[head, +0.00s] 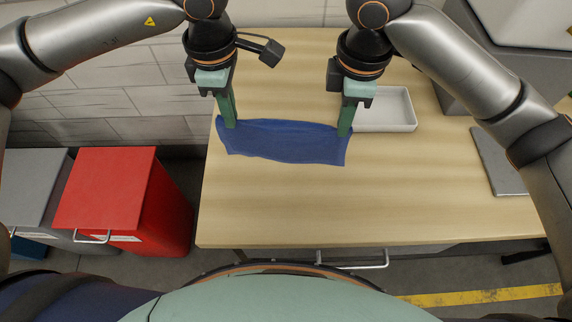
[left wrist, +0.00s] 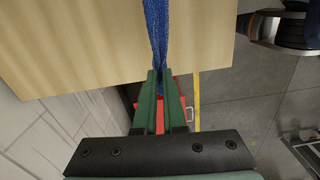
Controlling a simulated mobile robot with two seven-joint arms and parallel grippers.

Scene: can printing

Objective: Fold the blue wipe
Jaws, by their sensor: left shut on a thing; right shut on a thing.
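The blue wipe (head: 283,142) is a long narrow strip of cloth at the left part of the wooden table. My left gripper (head: 230,122) is shut on its left end, and my right gripper (head: 345,131) is shut on its right end. The wipe's upper edge runs between the two grippers, and its lower part hangs or lies toward the table's front. I cannot tell whether the lower edge touches the table. In the left wrist view the wipe (left wrist: 157,35) shows as a thin blue band running up from between the green fingers (left wrist: 159,82).
The wooden table (head: 300,210) is clear in front of the wipe. A white tray (head: 398,127) stands just right of my right gripper. A grey flat plate (head: 497,165) lies farther right. A red bin (head: 120,200) and a grey bin (head: 30,185) stand left of the table.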

